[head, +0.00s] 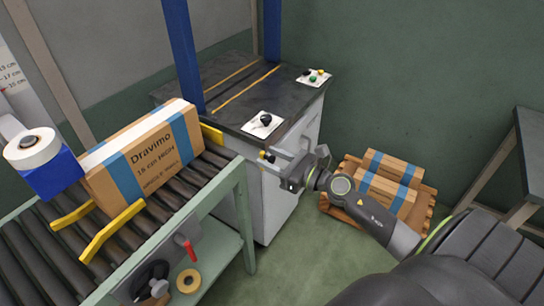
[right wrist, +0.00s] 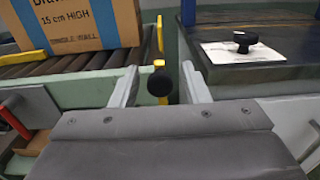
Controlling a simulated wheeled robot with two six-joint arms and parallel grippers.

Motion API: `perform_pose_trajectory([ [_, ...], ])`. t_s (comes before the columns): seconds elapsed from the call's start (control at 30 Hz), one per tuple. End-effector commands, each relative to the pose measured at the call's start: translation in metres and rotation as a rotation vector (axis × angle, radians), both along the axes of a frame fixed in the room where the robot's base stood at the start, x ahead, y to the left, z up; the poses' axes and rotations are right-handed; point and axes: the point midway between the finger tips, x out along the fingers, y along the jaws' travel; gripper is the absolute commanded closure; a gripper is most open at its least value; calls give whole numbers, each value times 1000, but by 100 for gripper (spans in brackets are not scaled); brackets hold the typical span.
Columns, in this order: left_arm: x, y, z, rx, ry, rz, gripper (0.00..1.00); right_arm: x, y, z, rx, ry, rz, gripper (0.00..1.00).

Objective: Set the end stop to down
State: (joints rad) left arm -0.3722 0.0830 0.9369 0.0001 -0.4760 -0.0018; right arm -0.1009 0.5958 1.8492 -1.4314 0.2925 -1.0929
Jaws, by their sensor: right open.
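The end stop (head: 212,134) is a yellow plate at the far right end of the roller conveyor. It stands up above the rollers, and its edge also shows in the right wrist view (right wrist: 160,36). A black ball knob (right wrist: 159,83) with a yellow part just above it sits beside the conveyor's end; it looks like the stop's handle. My right gripper (right wrist: 160,84) is open, with the knob showing between its two fingers; I cannot tell whether they touch it. In the head view this gripper (head: 278,168) is just right of the knob. My left gripper is out of view.
A Dravimo carton (head: 142,155) stands on the rollers behind yellow guides (head: 110,230). A dark-topped cabinet (head: 235,75) carries a black knob on a white plate (head: 262,124) and a button panel (head: 314,77). A red lever (head: 188,248) is on the conveyor's side. Cartons lie on a pallet (head: 335,210).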

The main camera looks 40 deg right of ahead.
Motion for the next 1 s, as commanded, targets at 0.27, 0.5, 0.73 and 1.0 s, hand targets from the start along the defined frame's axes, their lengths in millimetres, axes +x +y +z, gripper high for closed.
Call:
perform_pose_trajectory([
  [0.27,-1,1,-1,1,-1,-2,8,1,1,0,0,0,0,58],
  [0.5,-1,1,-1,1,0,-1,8,1,1,0,0,0,0,82],
  [0.73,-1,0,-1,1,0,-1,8,1,1,0,1,0,0,100],
  [1.0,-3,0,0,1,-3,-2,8,3,-3,0,58,25,-1,100],
])
